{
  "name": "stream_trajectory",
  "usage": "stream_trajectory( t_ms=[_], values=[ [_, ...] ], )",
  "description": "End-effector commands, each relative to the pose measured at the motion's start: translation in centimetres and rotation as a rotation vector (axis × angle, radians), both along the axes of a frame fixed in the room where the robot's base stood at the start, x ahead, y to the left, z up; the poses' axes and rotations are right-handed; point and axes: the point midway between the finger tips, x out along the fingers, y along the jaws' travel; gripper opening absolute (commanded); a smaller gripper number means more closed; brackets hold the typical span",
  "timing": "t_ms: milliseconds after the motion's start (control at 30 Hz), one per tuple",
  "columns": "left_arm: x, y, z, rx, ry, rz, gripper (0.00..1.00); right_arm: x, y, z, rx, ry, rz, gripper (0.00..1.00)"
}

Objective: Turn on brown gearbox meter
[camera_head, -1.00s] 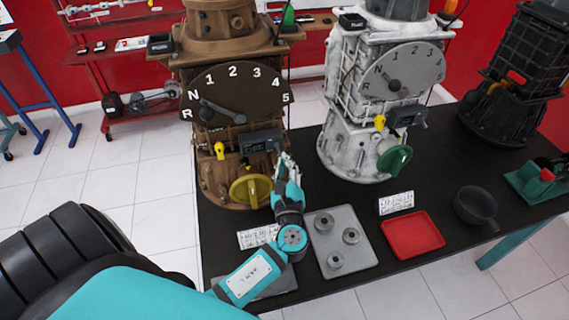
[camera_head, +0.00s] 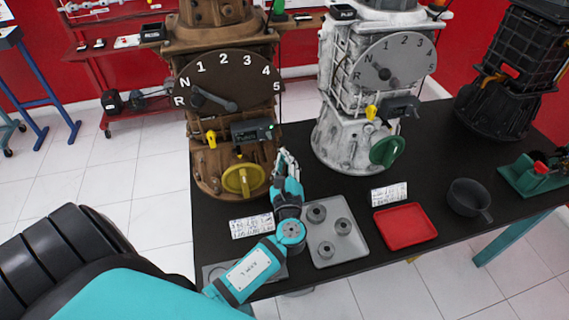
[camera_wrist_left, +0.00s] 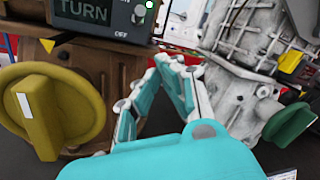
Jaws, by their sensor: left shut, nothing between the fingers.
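The brown gearbox (camera_head: 210,150) stands on the black table at the left. Its meter (camera_head: 253,130) is a small dark box on its front right side. In the left wrist view the meter (camera_wrist_left: 100,14) shows at the top left, partly cut off. Its screen reads "TURN", a small light glows green, and a knob sits above the "OFF" label. My left gripper (camera_head: 284,157) is shut and empty, below and right of the meter, apart from it. Its fingers (camera_wrist_left: 162,85) also show in the left wrist view. My right gripper is not in view.
A yellow handwheel (camera_head: 243,180) is on the brown gearbox, left of my gripper. A white gearbox (camera_head: 345,140) with a green handwheel (camera_head: 387,151) stands to the right. A grey tray (camera_head: 332,254) with round parts and a red tray (camera_head: 405,228) lie in front.

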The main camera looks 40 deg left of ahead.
Motion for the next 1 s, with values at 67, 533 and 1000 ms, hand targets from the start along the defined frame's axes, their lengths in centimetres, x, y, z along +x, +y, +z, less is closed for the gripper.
stream_trajectory(
  t_ms=[67,533,1000],
  values=[
    [0.1,0.2,-0.5,-0.001,-0.002,0.0,0.0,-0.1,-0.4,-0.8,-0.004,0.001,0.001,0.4],
    [-5.4,-3.9,4.4,-0.003,-0.001,-0.001,0.0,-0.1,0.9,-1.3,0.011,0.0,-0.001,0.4],
    [-6.3,-4.5,5.4,0.0,0.0,0.001,0.0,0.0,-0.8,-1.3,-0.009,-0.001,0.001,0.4]
  ],
)
